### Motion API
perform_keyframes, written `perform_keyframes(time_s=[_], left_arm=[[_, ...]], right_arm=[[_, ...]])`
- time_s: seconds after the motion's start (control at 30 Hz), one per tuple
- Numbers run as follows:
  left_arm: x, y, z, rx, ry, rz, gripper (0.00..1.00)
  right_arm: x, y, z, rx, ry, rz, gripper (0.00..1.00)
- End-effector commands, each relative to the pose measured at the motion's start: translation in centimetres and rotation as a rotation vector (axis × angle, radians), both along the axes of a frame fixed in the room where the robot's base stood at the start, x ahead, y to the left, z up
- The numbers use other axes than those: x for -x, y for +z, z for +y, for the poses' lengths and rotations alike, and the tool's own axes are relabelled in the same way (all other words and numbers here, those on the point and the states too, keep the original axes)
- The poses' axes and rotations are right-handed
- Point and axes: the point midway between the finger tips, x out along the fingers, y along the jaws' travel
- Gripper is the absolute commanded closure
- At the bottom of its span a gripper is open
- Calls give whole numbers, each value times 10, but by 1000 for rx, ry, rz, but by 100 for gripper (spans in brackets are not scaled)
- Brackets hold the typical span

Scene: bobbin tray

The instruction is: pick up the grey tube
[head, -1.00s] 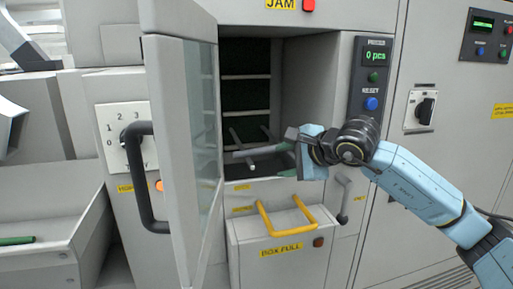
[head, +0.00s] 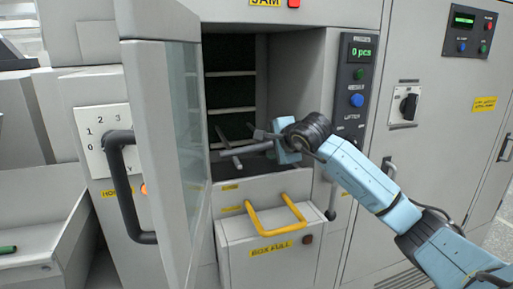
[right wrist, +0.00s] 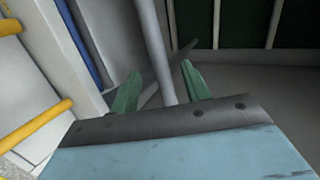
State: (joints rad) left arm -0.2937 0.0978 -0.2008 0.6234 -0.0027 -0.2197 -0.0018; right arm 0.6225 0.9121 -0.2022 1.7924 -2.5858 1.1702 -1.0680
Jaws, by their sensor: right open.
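The grey tube (head: 250,149) is in the open compartment of the machine, roughly level in the head view. My right gripper (head: 272,143) is at its right end, inside the opening. In the right wrist view the tube (right wrist: 156,45) runs away from me between the two green fingertips of the right gripper (right wrist: 160,86). The fingers are open, with a gap visible on both sides of the tube. The tube's near end is hidden behind the gripper body. My left gripper is not in view.
A dark slanted bar (head: 228,148) crosses close to the tube. The open glazed door (head: 160,150) stands to the left of the opening. A yellow handle (head: 278,222) juts out below. The control panel (head: 357,85) is at the right. A green tube (head: 8,249) lies in the left trough.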

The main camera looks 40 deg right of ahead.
Motion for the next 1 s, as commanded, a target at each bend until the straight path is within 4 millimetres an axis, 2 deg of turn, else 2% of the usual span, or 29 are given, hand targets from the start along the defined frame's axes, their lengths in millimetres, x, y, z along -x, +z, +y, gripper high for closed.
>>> perform_keyframes(time_s=[0.2,0.5,0.83,1.0], left_arm=[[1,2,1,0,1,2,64],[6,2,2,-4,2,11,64],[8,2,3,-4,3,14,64],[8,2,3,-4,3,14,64]], right_arm=[[-21,-11,-4,-2,0,0,53],[-24,-13,-5,1,1,-1,55],[-24,-13,-5,0,1,-1,98],[-24,-12,-5,0,1,-1,100]])
